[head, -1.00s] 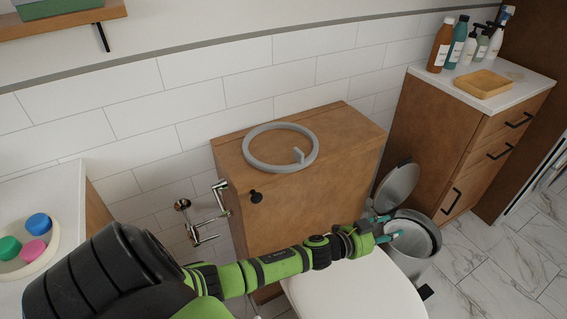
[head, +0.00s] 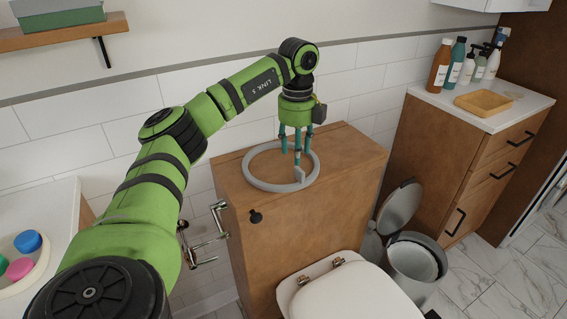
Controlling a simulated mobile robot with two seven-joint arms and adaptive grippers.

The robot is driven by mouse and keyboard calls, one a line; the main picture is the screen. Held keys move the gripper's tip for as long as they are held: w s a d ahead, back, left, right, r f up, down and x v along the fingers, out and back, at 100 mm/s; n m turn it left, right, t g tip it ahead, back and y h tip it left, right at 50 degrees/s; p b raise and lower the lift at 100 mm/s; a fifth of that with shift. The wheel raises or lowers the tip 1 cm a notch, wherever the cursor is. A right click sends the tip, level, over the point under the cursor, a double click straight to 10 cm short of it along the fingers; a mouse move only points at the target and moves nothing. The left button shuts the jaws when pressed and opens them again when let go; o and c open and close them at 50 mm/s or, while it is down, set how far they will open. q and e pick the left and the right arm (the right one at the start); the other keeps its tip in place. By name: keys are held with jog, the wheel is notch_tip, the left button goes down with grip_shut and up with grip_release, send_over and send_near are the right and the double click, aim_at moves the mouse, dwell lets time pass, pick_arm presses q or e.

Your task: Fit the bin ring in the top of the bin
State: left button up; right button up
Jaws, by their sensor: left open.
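The grey bin ring (head: 256,183) lies flat on top of the wooden cistern cabinet, with a small upright tab (head: 299,174) at its front right. My left gripper (head: 296,157) points straight down above the ring's right side. Its teal fingers are apart, with the tab close below them; I cannot tell whether they touch it. The bin (head: 416,262) stands on the floor to the right of the toilet. Its round lid (head: 400,205) is tipped up and back, and a pale liner shows inside. My right gripper is not in view.
The wooden cabinet (head: 335,170) stands against the tiled wall, behind the white toilet lid (head: 350,293). A paper holder (head: 205,235) juts out at its left. A drawer unit (head: 465,150) with several bottles and a tray (head: 483,102) stands right of the bin.

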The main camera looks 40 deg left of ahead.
aim_at(299, 171)
pick_arm(q)
jog(key=f, duration=0.6)
jog(key=shift+w+d+f+p, duration=0.25)
jog(key=shift+d+f+p, duration=0.05)
jog(key=shift+f+p, duration=0.1)
grip_shut()
